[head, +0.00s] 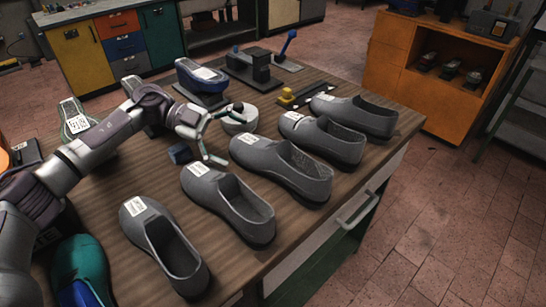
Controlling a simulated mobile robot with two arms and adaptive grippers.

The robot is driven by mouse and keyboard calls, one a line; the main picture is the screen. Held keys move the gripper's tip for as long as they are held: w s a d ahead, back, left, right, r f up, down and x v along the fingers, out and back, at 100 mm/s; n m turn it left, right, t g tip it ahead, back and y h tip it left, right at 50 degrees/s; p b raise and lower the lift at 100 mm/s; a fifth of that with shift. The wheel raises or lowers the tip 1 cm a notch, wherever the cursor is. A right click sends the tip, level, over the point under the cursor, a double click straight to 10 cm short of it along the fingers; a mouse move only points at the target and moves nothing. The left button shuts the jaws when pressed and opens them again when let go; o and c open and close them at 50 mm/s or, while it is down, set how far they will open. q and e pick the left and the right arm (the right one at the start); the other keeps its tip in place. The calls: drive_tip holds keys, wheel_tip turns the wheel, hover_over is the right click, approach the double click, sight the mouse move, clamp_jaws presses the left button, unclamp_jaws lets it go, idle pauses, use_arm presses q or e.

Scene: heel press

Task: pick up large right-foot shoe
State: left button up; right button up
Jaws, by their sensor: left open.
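Several grey shoes with white labels stand in a slanting row on the wooden workbench (95,195). They are a near shoe (176,262), a second one (248,222), a middle one (290,170), a fourth one (335,146) and a far one (372,119). The middle one looks the biggest, but the labels are too small to read, so I cannot tell which is the large right-foot shoe. My left gripper (229,136) is open and empty, with its fingers spread above the bench, left of the middle shoe's toe. My right gripper is out of view.
A blue-topped device (202,78) and a dark press (250,68) stand behind. A teal shoe-shaped object (80,268) is at the near left. An orange cabinet (395,62) stands beyond the bench.

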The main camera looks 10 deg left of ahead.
sight(260, 149)
use_arm(q)
drive_tip(key=x, duration=0.2)
drive_tip(key=shift+w+d+f, duration=0.15)
drive_tip(key=shift+d+f, duration=0.05)
drive_tip(key=shift+d, duration=0.4)
drive_tip(key=x, duration=0.2)
drive_tip(key=p+x, duration=0.1)
drive_tip(key=shift+d+r, duration=0.1)
drive_tip(key=shift+d, duration=0.7)
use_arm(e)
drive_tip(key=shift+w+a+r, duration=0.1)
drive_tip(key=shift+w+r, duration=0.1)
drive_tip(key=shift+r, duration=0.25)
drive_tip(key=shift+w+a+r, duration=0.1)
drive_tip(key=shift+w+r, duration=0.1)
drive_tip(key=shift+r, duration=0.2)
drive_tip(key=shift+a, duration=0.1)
use_arm(q)
drive_tip(key=shift+c, duration=1.2)
drive_tip(key=c, duration=1.1)
drive_tip(key=shift+c, duration=0.7)
